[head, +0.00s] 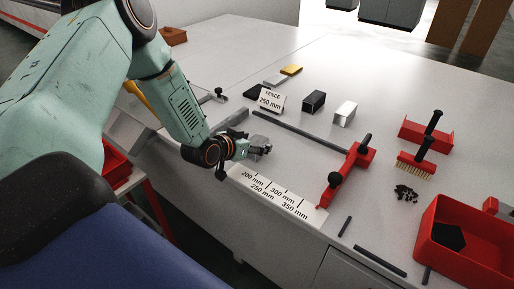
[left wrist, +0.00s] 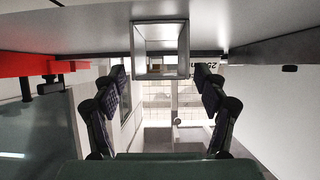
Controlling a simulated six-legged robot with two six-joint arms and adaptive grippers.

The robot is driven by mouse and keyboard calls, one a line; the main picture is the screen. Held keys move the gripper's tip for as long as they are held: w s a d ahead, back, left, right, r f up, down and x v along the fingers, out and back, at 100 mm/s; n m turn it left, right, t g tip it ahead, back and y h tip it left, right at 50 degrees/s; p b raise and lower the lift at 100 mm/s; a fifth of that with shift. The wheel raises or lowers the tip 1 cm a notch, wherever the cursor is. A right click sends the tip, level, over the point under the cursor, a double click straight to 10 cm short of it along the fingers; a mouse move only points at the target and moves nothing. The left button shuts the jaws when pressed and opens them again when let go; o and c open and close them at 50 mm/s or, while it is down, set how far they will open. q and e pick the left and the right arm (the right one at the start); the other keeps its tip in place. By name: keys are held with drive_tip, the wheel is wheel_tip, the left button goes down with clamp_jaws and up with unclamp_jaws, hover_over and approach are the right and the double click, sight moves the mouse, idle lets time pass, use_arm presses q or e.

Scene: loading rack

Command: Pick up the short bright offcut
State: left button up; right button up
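My left gripper (head: 250,148) is low over the near edge of the bench in the head view. In the left wrist view its two dark fingers (left wrist: 163,82) stand wide apart and open. A short square metal tube (left wrist: 160,66) shows ahead between them, with its open end facing the camera and gaps to both fingers. In the head view a small grey metal piece (head: 261,141) is at the fingertips, partly hidden by the gripper. A short bright block (head: 345,112) lies farther back on the bench, beside a dark one (head: 314,101). My right gripper is not in view.
A red tray (head: 462,245) is at the lower right.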

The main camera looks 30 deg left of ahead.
sight(253, 144)
use_arm(q)
drive_tip(key=shift+s+a, duration=0.15)
drive_tip(key=c, duration=1)
drive_tip(key=shift+c, duration=1.1)
drive_tip(key=shift+r, duration=0.1)
wheel_tip(253, 144, up, 9)
drive_tip(key=shift+r+p, duration=0.1)
drive_tip(key=shift+p, duration=0.9)
drive_tip(key=shift+r, duration=0.3)
